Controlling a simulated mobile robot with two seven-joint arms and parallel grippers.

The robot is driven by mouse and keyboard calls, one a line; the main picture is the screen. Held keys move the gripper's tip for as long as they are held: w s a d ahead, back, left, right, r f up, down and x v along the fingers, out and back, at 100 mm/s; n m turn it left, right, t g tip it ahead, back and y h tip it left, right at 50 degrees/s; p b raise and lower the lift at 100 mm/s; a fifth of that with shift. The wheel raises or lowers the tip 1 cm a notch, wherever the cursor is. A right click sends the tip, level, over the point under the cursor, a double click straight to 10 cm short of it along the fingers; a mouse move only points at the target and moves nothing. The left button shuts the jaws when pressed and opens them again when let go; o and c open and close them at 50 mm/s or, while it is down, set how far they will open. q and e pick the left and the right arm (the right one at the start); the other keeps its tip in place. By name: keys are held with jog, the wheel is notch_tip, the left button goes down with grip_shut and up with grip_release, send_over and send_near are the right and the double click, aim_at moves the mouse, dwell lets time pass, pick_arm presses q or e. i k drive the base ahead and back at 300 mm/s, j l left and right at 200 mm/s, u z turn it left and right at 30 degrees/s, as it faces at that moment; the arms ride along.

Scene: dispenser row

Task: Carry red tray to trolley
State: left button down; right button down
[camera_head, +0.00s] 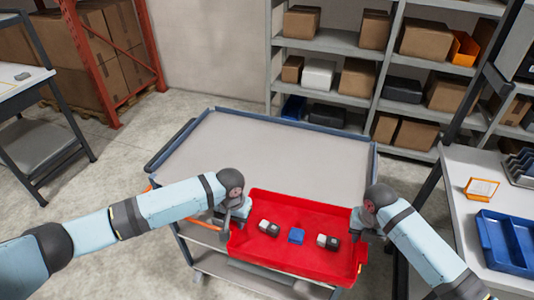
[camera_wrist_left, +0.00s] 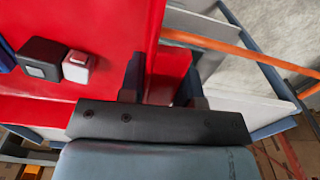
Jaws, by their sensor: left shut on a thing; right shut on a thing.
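The red tray (camera_head: 290,262) is level over the near edge of the grey trolley (camera_head: 265,150), and its front part reaches out past that edge. I cannot tell whether it touches the trolley top. In it lie a blue block (camera_head: 296,236) and black-and-white blocks (camera_head: 269,228) to either side. My left gripper (camera_head: 236,214) is shut on the tray's left end. My right gripper (camera_head: 361,226) is shut on its right end, its fingers partly hidden. In the left wrist view, the fingers of my left gripper (camera_wrist_left: 163,88) straddle the red tray wall (camera_wrist_left: 150,30).
The trolley top behind the tray is bare, with a raised dark rim. A table with a blue tray (camera_head: 508,243) and an orange-framed card (camera_head: 481,188) stands at right. Shelving with boxes (camera_head: 425,40) is behind; another table (camera_head: 20,80) is at left.

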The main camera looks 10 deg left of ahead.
aim_at(265, 169)
jog(key=i+j+z, duration=0.1)
jog(key=i+j, duration=0.8)
